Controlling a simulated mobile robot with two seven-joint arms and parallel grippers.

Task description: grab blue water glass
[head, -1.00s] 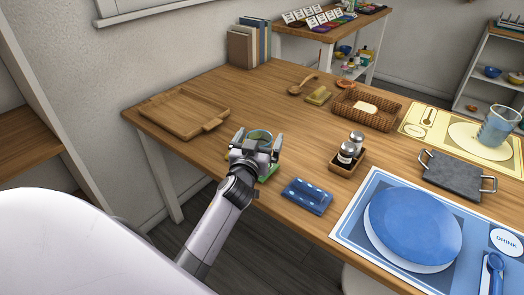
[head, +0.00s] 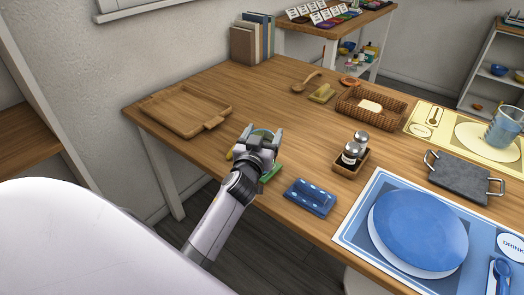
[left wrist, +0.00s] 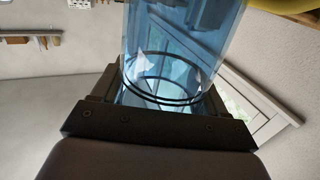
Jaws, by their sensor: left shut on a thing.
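A clear blue glass (left wrist: 175,45) fills the middle of the left wrist view, with dark rings near its end. My left gripper (left wrist: 160,110) is shut on it, one dark finger on each side. In the head view my left gripper (head: 261,136) is over the near left part of the table, and only a bit of the glass shows between the fingers. Whether the glass touches the table is hidden. A second blue glass (head: 503,128) stands on the yellow placemat (head: 428,130) at the far right. My right gripper is not in view.
A green item (head: 270,173) lies just below the gripper. A wooden tray (head: 180,110) is at left. The table middle (head: 285,110) is clear.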

